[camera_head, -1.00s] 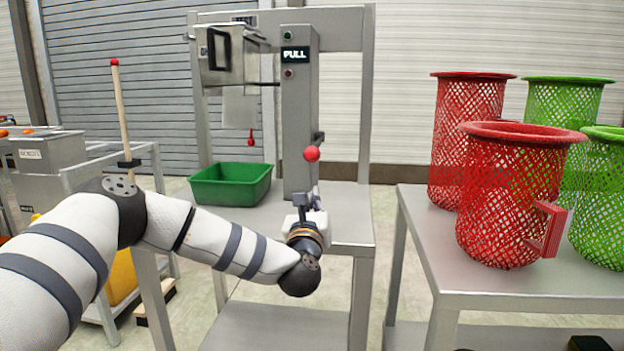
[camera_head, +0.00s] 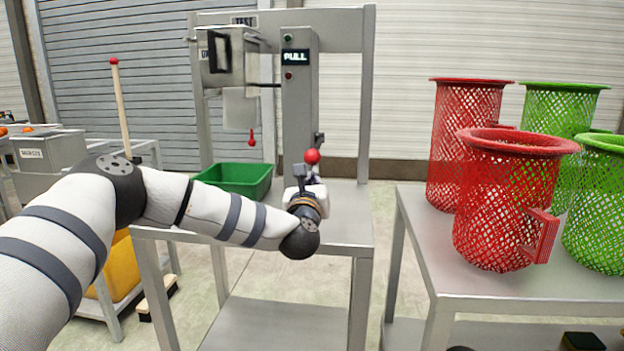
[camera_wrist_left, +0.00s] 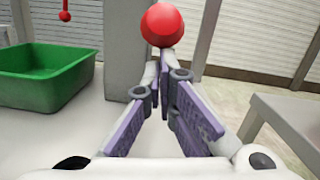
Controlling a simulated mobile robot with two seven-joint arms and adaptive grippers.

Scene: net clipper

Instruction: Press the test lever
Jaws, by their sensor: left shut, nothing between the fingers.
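The lever with a red ball knob (camera_head: 312,157) sticks out of the front of the grey column. The knob also shows in the left wrist view (camera_wrist_left: 162,25), just beyond and above the fingertips. My left gripper (camera_head: 309,176) is directly below the knob in the head view, in front of the column. In the wrist view its fingers (camera_wrist_left: 170,72) are together at the tips with nothing between them. I cannot tell whether they touch the lever, whose shaft is mostly hidden. The column's display (camera_head: 295,56) reads PULL. My right gripper is not in view.
A green bin (camera_head: 236,179) stands on the grey table (camera_head: 345,205) left of the column. A smaller red knob (camera_head: 252,138) hangs above it from a clipper box (camera_head: 228,60). Red mesh baskets (camera_head: 505,200) and green ones (camera_head: 600,200) stand on the right table (camera_head: 450,270).

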